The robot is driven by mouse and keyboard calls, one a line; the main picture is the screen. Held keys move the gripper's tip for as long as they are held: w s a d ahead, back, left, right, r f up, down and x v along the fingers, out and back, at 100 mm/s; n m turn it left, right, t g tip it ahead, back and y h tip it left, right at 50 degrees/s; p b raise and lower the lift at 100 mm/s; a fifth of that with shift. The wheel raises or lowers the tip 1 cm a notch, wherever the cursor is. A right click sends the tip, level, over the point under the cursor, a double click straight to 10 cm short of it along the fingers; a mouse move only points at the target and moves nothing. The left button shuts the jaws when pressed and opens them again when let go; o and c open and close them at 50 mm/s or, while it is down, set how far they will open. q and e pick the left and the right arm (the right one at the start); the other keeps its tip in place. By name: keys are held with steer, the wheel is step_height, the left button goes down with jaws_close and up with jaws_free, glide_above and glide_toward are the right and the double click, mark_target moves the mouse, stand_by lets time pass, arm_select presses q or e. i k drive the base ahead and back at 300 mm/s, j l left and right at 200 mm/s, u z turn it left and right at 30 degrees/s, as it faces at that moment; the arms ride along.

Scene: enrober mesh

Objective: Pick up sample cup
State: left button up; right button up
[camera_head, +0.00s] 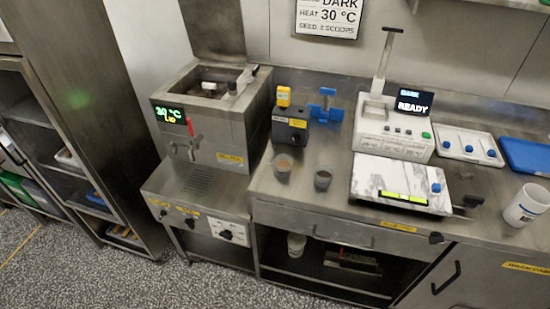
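Two small cups stand on the steel counter in front of the dark box with the yellow top. The left cup (283,168) is greyish with something brownish inside. The right cup (322,179) is dark grey and stands a little nearer the marble slab. Both look upright and apart from each other. I cannot tell for certain which is the sample cup. Neither of my grippers shows in the head view.
A tempering machine (230,135) reading 30 °C stands to the left. A marble slab (385,180), a white device (385,135) reading READY and a larger white tub (526,205) are to the right. A blue stand (325,107) is behind the cups. Steel shelving (85,120) lines the left.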

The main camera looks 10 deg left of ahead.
mark_target(284, 163)
steer(key=z, duration=1.4)
steer(key=u, duration=1.65)
steer(key=k+l+z, duration=0.65)
steer(key=l+z, duration=0.15)
